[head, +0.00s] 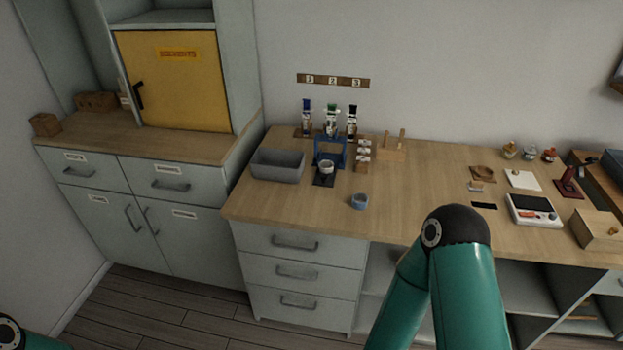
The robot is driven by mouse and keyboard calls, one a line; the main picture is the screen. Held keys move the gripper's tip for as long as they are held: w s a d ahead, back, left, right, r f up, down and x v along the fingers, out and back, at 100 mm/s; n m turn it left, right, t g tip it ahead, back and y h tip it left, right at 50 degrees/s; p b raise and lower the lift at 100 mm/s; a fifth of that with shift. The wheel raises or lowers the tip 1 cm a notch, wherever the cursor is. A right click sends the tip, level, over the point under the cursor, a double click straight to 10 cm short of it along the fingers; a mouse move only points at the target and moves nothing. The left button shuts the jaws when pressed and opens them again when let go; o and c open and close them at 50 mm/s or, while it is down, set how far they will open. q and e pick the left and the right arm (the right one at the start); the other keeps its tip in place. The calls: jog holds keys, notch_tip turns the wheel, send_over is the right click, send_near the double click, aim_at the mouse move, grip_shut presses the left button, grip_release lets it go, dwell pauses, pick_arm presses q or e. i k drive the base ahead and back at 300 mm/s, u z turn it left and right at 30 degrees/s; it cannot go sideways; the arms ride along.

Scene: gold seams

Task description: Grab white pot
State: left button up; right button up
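A small whitish pot (326,167) stands on a dark base under a blue frame (330,150) on the wooden worktop. It is small in the head view, and its contents cannot be made out. A small blue-grey pot (360,201) stands apart from it, nearer the front edge. Neither of my grippers shows. Only a piece of my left arm is at the lower left corner, and my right arm's teal links rise in front of the worktop.
A grey bin (278,165) stands left of the frame. Bottles (330,121) in a rack stand behind it, and a wooden peg stand (391,147) is to the right. A scale (533,210) and small jars (529,152) are further right. The front middle of the worktop (300,207) is clear.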

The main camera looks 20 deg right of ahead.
aim_at(326, 166)
jog(key=z, duration=0.15)
jog(key=i, duration=0.85)
